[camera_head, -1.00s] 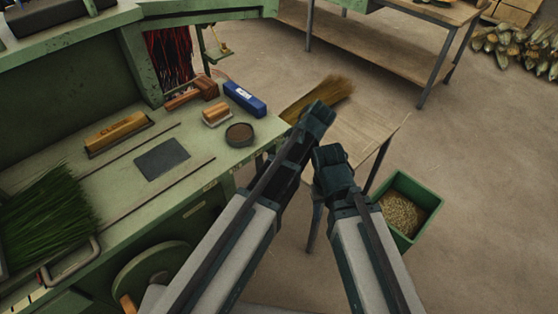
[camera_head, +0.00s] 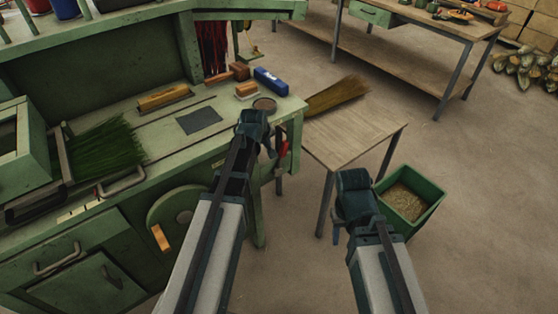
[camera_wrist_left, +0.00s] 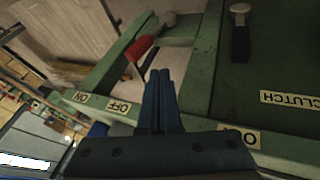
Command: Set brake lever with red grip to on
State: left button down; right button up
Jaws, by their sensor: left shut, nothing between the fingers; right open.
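The brake lever's red grip (camera_wrist_left: 139,50) shows in the left wrist view, above and left of my fingers, with its grey end farther right. It also shows as a small red patch (camera_head: 284,149) at the bench's right end in the head view. An ON label (camera_wrist_left: 83,97) and an OFF label (camera_wrist_left: 120,107) sit on the green frame below it. I cannot tell exactly which label the lever points to. My left gripper (camera_wrist_left: 160,95) is shut and empty, apart from the grip in the picture. My right gripper (camera_head: 356,222) is open and empty, left of the green bin.
A black-handled lever (camera_wrist_left: 240,38) stands near the CLUTCH label (camera_wrist_left: 288,103). A wooden table (camera_head: 350,135) with a broom head (camera_head: 338,94) and a green bin (camera_head: 412,198) stand to the right. Open floor lies beyond.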

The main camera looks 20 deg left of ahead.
pick_arm(q)
jog(key=b, duration=0.9)
send_near(280, 150)
notch_tip(280, 150, down, 4)
jog(key=a, duration=0.3)
jog(key=w+d, duration=0.2)
jog(key=shift+w+d+f, duration=0.35)
jog(key=shift+w+d, duration=0.05)
pick_arm(e)
notch_tip(280, 150, down, 9)
jog(key=shift+s+f, duration=0.2)
jog(key=shift+d, duration=0.1)
